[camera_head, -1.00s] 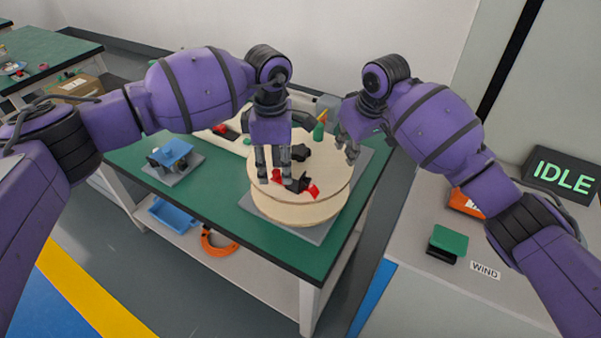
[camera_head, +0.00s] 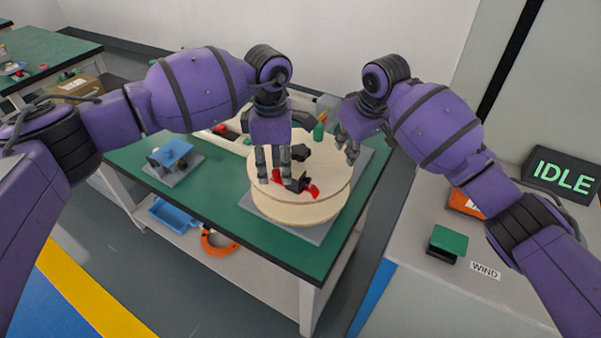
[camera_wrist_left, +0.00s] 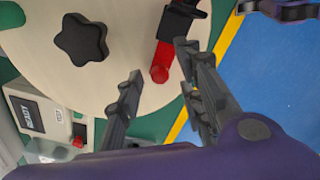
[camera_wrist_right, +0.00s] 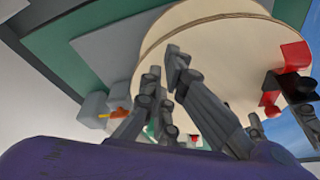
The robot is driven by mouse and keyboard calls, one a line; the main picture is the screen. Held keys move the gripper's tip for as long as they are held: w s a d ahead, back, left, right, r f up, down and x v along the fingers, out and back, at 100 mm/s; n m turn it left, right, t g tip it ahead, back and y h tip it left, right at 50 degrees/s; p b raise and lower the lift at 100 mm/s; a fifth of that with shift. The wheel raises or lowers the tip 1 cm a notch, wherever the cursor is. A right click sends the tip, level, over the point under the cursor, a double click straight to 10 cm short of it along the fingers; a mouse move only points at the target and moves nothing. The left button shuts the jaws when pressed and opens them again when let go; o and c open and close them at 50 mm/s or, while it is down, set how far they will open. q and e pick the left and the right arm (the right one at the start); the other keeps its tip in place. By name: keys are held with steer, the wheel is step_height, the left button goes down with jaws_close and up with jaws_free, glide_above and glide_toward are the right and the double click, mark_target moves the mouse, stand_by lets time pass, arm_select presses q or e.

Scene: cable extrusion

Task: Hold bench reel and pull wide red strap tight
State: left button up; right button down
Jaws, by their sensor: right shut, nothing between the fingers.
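The bench reel (camera_head: 320,205) is a round pale wooden drum on a grey plate on the green bench. A red strap (camera_head: 313,190) and a black clamp-like piece (camera_head: 298,184) are on its top face. My left gripper (camera_head: 274,178) is over the near left part of the reel, pointing down. In the left wrist view its fingers (camera_wrist_left: 158,68) are apart, and the rounded red strap end (camera_wrist_left: 160,73) shows in the gap; I see no finger closed on it. My right gripper (camera_head: 350,158) is shut and empty at the reel's right edge; its fingers also show in the right wrist view (camera_wrist_right: 162,62).
A black star knob (camera_wrist_left: 81,40) is on the reel face. A blue fixture (camera_head: 172,155) stands on the bench to the left. At the right, a machine top carries a green button block (camera_head: 447,243), a WIND label (camera_head: 486,270) and an IDLE display (camera_head: 563,176).

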steer(key=shift+f, duration=0.45)
stand_by(0.3)
